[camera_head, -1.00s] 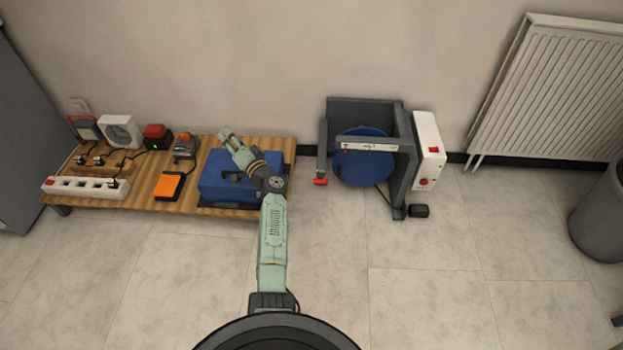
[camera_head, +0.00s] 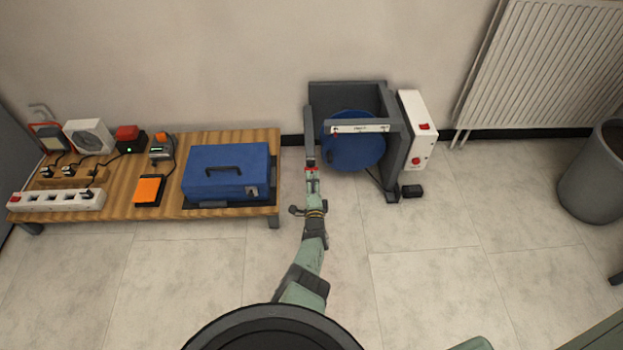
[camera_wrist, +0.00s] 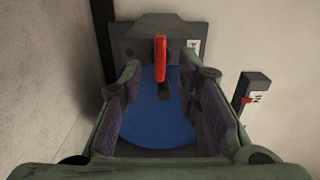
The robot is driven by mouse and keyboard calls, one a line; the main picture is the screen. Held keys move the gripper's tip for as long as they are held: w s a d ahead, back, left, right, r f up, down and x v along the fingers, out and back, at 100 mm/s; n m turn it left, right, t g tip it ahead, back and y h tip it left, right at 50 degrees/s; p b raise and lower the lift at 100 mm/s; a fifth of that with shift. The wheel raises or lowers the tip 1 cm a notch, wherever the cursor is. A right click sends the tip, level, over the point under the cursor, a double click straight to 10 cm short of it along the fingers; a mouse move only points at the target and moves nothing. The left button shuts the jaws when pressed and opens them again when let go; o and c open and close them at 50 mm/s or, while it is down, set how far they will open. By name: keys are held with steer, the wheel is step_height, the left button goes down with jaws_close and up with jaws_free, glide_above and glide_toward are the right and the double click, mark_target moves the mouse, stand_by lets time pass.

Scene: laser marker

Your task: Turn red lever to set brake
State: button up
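The red lever (camera_head: 312,168) is at the front end of the grey arm on the left side of the machine. In the wrist view the red lever (camera_wrist: 160,58) appears upright, lined up between my fingertips. My gripper (camera_head: 313,176) is at the lever in the head view. In the wrist view my gripper (camera_wrist: 160,70) is open, with a gap on both sides of the lever. I cannot tell how deep the lever sits between the fingers. The machine's blue disc (camera_head: 352,152) also shows behind the fingers in the wrist view (camera_wrist: 150,128).
A white marked strip (camera_head: 360,128) crosses the machine's front, and its red pointer shows in the wrist view (camera_wrist: 246,100). A white box with red controls (camera_head: 416,130) is on the right. A blue case (camera_head: 225,175) sits on the wooden table (camera_head: 130,205) to the left. The floor in front is clear.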

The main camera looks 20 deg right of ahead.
mark_target(311, 169)
steer(key=shift+b+x, duration=0.85)
steer(key=shift+x, duration=0.95)
steer(key=shift+c, duration=0.4)
jaws_close()
